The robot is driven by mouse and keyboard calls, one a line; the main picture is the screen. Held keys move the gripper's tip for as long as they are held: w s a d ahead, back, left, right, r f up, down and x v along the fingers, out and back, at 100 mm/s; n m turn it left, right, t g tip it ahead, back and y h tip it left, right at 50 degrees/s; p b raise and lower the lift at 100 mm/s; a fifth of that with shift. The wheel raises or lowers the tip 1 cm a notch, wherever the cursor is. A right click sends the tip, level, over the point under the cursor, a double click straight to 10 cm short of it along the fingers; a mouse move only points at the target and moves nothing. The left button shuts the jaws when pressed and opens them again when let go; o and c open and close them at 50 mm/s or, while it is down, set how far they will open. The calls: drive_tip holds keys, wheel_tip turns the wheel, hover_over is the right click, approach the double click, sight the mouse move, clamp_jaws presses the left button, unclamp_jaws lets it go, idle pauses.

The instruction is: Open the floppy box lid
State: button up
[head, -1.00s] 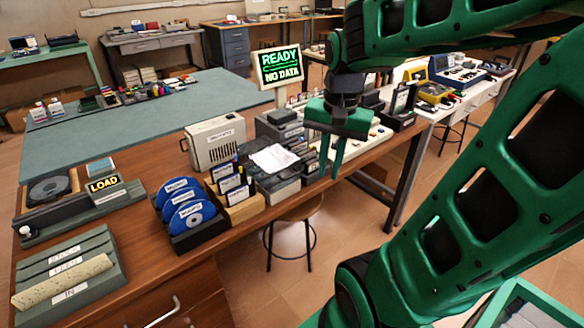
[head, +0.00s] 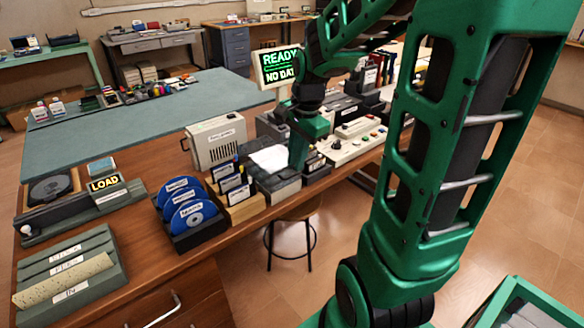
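A dark box with a smoky lid (head: 280,187), which looks like the floppy box, stands near the front edge of the wooden desk. Its lid looks shut, and white papers (head: 270,158) lie on top. My gripper (head: 297,164) is green and points down at the right side of this box, close to the papers' right edge. Its fingers overlap in this view, so their gap and any contact with the lid cannot be made out. My gripper hides part of the box's right and back.
Left of the box stand a holder with labelled floppies (head: 238,195), a rack of blue discs (head: 190,210) and a beige case (head: 216,141). A control panel (head: 352,143) lies to the right.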

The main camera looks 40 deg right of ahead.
sight(295, 175)
drive_tip(key=shift+w+f, duration=0.15)
drive_tip(key=shift+f, duration=0.7)
drive_tip(key=shift+w+f, duration=0.15)
drive_tip(key=shift+f, duration=0.7)
clamp_jaws()
drive_tip(key=shift+w+r, duration=0.1)
drive_tip(key=shift+r, duration=0.1)
